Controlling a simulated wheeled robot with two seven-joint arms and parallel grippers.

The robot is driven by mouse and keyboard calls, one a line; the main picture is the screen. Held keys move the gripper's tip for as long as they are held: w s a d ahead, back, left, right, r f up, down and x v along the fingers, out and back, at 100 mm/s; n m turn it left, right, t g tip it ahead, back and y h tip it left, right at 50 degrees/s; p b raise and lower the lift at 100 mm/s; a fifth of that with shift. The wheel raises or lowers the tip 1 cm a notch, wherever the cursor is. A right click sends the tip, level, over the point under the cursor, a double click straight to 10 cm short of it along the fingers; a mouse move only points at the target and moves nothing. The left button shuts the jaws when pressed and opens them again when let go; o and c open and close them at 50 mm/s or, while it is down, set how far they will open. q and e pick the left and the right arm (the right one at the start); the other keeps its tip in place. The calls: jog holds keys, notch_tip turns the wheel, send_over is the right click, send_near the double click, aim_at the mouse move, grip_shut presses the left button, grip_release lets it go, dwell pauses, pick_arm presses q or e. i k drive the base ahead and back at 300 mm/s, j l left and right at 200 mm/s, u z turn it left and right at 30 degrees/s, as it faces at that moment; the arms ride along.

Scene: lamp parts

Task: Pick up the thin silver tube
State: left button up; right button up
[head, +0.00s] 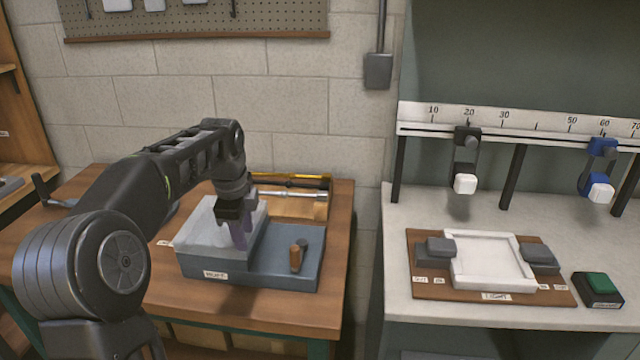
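A thin silver tube (290,193) lies across a wooden tray at the back of the brown workbench, to the right of my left wrist. The tube's left end is close to my wrist in the picture. My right gripper is not in view.
The labelled grey-blue fixture (278,272) with a raised pale block and an orange-brown peg (296,257) stands in front of the tray (318,209). At right, a pale bench (430,215) holds a white frame (490,287), a green button (600,284) and a ruler rail (535,124).

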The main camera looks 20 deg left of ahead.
aim_at(321, 195)
jog(key=i, duration=1)
